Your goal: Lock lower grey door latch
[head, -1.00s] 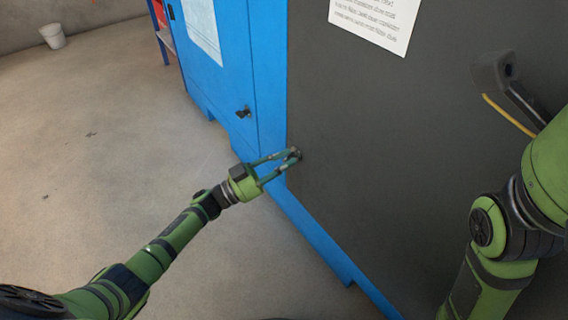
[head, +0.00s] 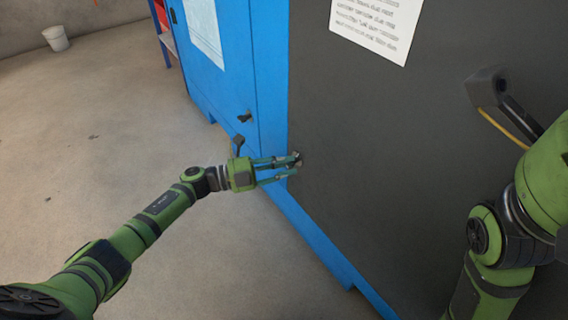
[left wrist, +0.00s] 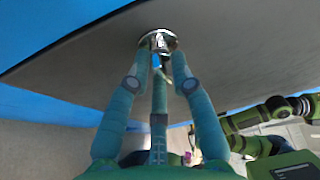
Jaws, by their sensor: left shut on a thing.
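The grey door (head: 400,150) fills the right half of the head view. Its lower latch is a small metal piece (head: 298,158) near the door's left edge, largely covered by my fingers. In the left wrist view the latch (left wrist: 158,40) shows as a shiny round base with a small knob on the door face. My left gripper (head: 292,164) is at the latch, its fingers closed on it from either side. The fingertips (left wrist: 160,62) also show just below the round base in the left wrist view.
A blue cabinet side (head: 225,90) with its own small dark latch (head: 244,117) stands left of the grey door. A paper sheet (head: 378,25) is on the door.

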